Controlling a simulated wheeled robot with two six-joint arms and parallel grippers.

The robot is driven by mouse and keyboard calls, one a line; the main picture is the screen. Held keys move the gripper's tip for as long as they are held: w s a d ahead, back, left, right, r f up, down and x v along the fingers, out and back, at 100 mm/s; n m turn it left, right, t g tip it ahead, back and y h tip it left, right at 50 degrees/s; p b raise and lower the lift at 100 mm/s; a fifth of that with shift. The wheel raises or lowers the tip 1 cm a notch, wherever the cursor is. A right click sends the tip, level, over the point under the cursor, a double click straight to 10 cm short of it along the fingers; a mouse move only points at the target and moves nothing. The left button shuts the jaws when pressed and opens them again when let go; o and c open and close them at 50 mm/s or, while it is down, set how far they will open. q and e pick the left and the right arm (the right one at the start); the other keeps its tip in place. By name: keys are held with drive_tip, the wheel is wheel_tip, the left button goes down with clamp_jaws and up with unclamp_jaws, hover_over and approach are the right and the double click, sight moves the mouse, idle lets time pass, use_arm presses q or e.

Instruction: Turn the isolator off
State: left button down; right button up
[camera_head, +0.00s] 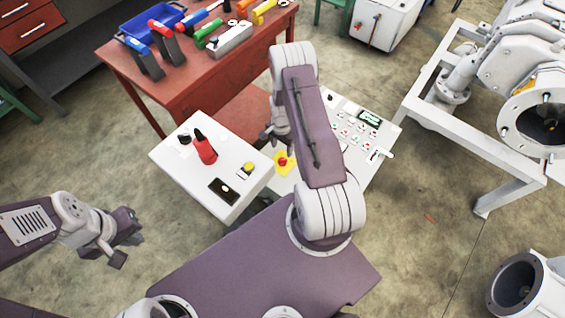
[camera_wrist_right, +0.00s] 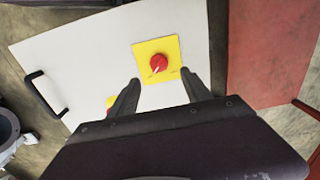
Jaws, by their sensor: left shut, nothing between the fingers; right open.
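The isolator is a red rotary knob (camera_wrist_right: 158,62) on a square yellow plate, fixed to a pale panel; a pale pointer mark shows on the knob. In the head view the isolator (camera_head: 282,161) sits just left of my right arm. My right gripper (camera_wrist_right: 163,85) is open, its fingers spread on either side of the plate's lower part, with the knob beyond the fingertips and not between them. In the head view my right gripper (camera_head: 268,134) is partly hidden by its arm, close to the knob. My left gripper (camera_head: 126,240) is shut and empty, over bare floor.
A white box (camera_head: 215,195) left of the isolator carries a red-and-black handle (camera_head: 204,147) and a yellow switch (camera_head: 246,170). A button panel (camera_head: 357,135) lies to the right. A red workbench (camera_head: 185,88) with tools stands behind. The wrist view shows a black handle (camera_wrist_right: 45,95).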

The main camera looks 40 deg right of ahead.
sight(282, 159)
drive_tip(key=shift+s+d, duration=0.15)
wheel_tip(282, 159, down, 9)
drive_tip(key=shift+b, duration=0.95)
clamp_jaws()
